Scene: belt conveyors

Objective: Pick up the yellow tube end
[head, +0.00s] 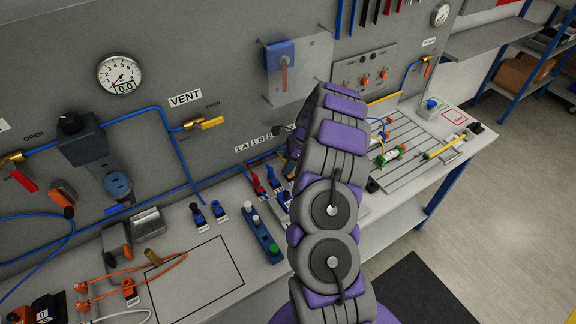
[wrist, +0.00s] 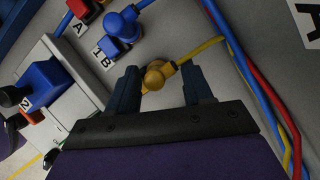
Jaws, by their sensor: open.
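The yellow tube end (wrist: 155,76) is a rounded yellow fitting in the wrist view, with a yellow tube (wrist: 205,46) running from it to the upper right. My gripper (wrist: 161,70) is open, with one dark finger on each side of the yellow end. The end lies between the fingertips, and I cannot tell whether either finger touches it. In the head view my arm covers most of the area around the gripper, and the tube end cannot be made out clearly.
A blue fitting (wrist: 122,27) by label B and a red one stand just above left. A blue block (wrist: 48,84) is at the left; blue and red tubes (wrist: 262,85) run at the right.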

